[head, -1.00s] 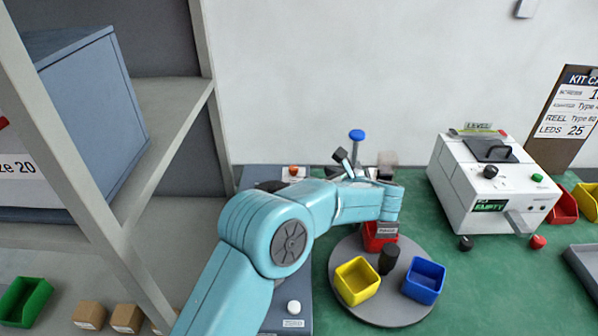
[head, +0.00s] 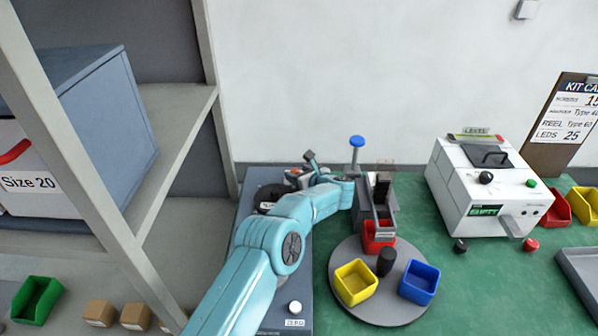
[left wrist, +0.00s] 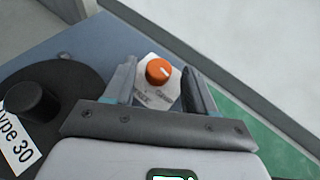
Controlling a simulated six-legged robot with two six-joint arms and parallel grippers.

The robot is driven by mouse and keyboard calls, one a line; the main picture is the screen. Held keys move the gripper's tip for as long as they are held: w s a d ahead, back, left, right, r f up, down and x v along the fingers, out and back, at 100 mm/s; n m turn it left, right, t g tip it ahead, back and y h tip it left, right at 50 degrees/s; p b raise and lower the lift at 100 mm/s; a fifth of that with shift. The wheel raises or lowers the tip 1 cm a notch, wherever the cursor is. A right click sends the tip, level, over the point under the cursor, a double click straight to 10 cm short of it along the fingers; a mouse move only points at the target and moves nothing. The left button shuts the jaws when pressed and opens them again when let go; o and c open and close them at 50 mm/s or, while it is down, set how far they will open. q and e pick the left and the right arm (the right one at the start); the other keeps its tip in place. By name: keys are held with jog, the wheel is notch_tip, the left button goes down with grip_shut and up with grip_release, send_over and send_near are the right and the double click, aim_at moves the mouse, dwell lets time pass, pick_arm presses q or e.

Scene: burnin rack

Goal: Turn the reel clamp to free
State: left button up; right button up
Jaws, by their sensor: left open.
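The orange clamp knob (left wrist: 158,70) sits on a pale plate (left wrist: 150,95) with small lettering too blurred to read surely. It has a short white mark on top. In the head view the knob (head: 294,172) is at the back of the blue-grey base, partly covered by my gripper. My left gripper (head: 309,168) is open, with its two fingers on either side of the knob in the left wrist view; I cannot tell whether they touch it. A black reel (left wrist: 65,95) labelled Type 30 lies beside the knob at left.
A blue-topped post (head: 356,150) and a grey chute (head: 375,205) stand right of my gripper. A turntable (head: 350,316) holds red, yellow and blue bins. A white machine (head: 460,190) stands further right. A shelf post (head: 75,165) rises at left.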

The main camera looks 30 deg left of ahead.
pick_arm(q)
jog(key=shift+a, duration=0.15)
jog(key=shift+c, duration=0.4)
jog(key=c, duration=1)
jog(key=shift+o, duration=0.2)
jog(key=m+t+h+b, duration=0.1)
jog(key=b, duration=0.2)
jog(key=m+t+b, duration=0.1)
jog(key=b, duration=0.2)
jog(key=shift+s+a+f+m+t+h, duration=0.2)
jog(key=shift+m+t+h, duration=0.1)
jog(key=shift+h, duration=0.1)
jog(key=shift+r+m, duration=0.25)
jog(key=shift+m, duration=0.05)
jog(key=o, duration=1)
jog(key=shift+r, duration=0.1)
jog(key=shift+o, duration=0.2)
